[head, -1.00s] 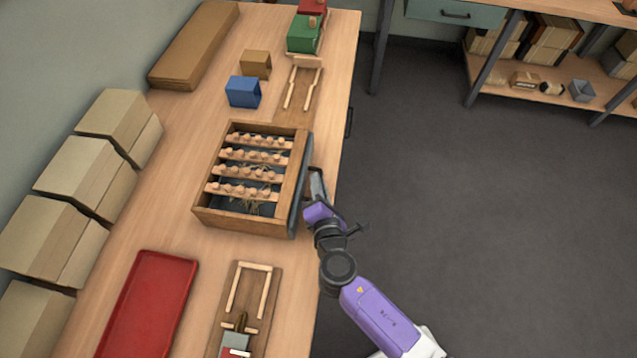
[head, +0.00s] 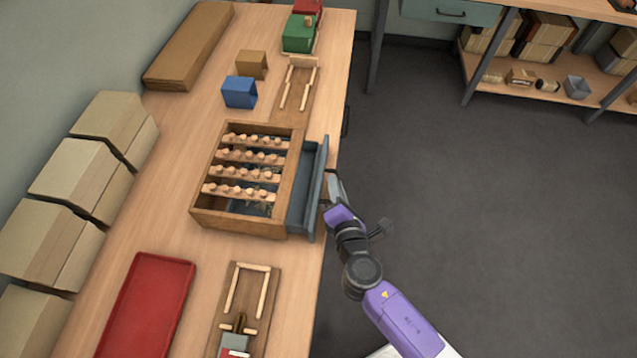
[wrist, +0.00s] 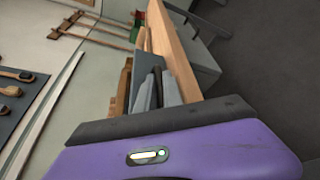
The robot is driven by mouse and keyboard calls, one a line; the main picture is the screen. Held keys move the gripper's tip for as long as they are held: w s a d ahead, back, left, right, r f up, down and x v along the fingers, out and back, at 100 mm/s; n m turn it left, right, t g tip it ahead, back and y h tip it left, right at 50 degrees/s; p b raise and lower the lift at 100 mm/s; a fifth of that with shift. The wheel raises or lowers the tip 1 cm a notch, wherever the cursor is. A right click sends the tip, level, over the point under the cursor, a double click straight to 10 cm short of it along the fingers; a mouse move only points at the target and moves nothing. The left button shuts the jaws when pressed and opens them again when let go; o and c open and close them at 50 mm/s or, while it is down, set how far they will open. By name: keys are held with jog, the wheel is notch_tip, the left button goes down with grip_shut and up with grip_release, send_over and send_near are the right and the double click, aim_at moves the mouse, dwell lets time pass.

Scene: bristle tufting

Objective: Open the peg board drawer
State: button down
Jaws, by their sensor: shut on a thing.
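The peg board (head: 196,215) is a wooden box with several cross rails of wooden pegs, on the bench. Its blue-grey drawer (head: 303,190) stands partly out of the box's right side, toward the bench's edge. My gripper (head: 328,200) is shut at the drawer's outer front, on its handle. The fingers and the arm largely hide the handle. In the wrist view my purple gripper body fills the bottom, and the grey drawer (wrist: 146,95) shows small just beyond it.
A red tray (head: 150,305) and a wooden jig (head: 262,283) lie nearer on the bench. A blue box (head: 239,92), a brown box (head: 251,64) and another jig (head: 297,85) lie beyond. Cartons (head: 75,175) line the wall. The floor right of the bench is clear.

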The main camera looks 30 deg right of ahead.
jog(key=s+d, duration=0.1)
jog(key=d, duration=0.1)
jog(key=s+d, duration=0.2)
jog(key=shift+s+d, duration=0.1)
jog(key=c, duration=1.8)
grip_release()
jog(key=shift+o, duration=0.2)
jog(key=b+v, duration=0.2)
jog(key=v, duration=0.5)
jog(key=shift+s, duration=0.35)
jog(key=shift+s, duration=0.1)
